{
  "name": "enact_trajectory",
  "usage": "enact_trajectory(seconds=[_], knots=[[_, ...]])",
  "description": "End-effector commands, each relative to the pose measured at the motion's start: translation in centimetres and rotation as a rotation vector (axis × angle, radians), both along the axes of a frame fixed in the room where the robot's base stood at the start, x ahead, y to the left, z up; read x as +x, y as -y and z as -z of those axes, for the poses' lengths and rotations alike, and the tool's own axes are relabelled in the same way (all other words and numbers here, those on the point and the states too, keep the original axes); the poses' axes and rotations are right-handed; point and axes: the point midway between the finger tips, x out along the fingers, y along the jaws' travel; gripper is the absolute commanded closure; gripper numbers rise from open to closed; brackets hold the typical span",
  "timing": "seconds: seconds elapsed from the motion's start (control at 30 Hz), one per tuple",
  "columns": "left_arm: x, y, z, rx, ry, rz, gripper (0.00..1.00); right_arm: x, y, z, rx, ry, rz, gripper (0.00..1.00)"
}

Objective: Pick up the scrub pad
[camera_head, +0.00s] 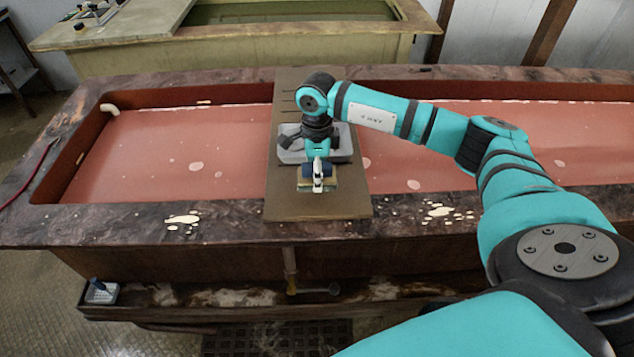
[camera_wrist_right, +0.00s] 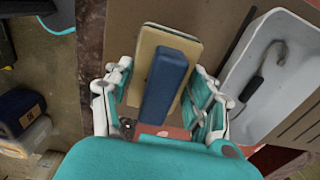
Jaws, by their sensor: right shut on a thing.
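The scrub pad (camera_head: 330,183) is a tan block with a dark blue grip on top. In the head view it is at the front half of the brown board, partly covered by my right gripper (camera_head: 318,178). In the right wrist view the pad (camera_wrist_right: 146,52) lies between the two fingers of my right gripper (camera_wrist_right: 160,90), which is shut on it, with the blue grip facing the camera. I cannot tell whether the pad touches the board. My left gripper is not in view.
The brown board (camera_head: 345,205) spans a long trough with a red basin (camera_head: 160,155). A grey tray (camera_head: 290,156) sits on the board behind the pad; the wrist view shows a hooked tool (camera_wrist_right: 258,80) in it.

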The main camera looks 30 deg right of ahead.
Motion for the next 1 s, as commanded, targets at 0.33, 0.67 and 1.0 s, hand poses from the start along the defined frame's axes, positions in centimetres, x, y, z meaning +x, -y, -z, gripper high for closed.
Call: enact_trajectory(seconds=[0.33,0.67,1.0], knots=[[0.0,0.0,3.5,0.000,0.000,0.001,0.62,-6.1,-4.9,-0.6,0.001,0.003,-0.009,0.77],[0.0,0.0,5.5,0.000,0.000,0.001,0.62,-11.4,-9.2,-1.5,0.002,0.001,-0.004,0.77],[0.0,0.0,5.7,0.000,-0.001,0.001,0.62,-12.5,-10.1,-1.9,-0.001,0.001,0.000,0.77]])
